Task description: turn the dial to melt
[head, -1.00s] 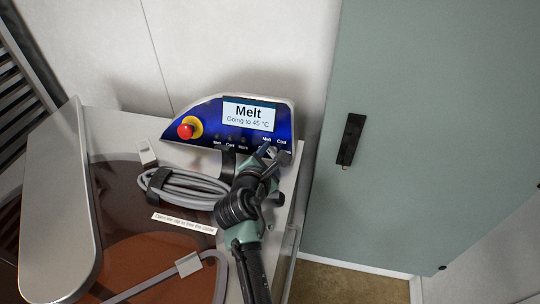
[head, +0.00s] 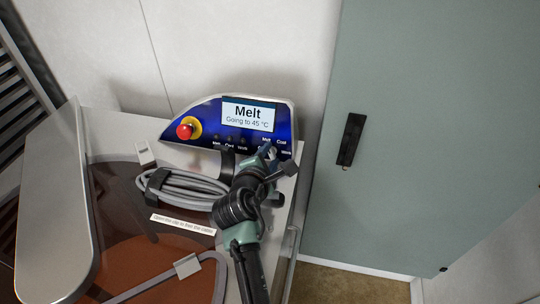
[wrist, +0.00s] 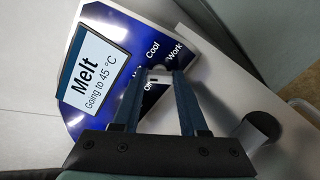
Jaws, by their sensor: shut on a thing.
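The control panel (head: 205,112) is blue with a white screen (head: 247,116) reading "Melt, Going to 45 °C". The same screen shows in the wrist view (wrist: 93,75). My gripper (head: 268,152) is at the panel's lower right, among the labels Melt, Cool and Work. In the wrist view my gripper (wrist: 157,80) has its two blue fingers shut on the dial (wrist: 157,73). The fingers hide most of the dial, its pointer and part of the labels.
A red stop button (head: 185,131) on a yellow ring is at the panel's left. A coiled grey cable (head: 185,188) lies left of my arm, above a paper label (head: 184,224). A grey-green cabinet door (head: 430,130) with a black handle (head: 351,139) stands to the right.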

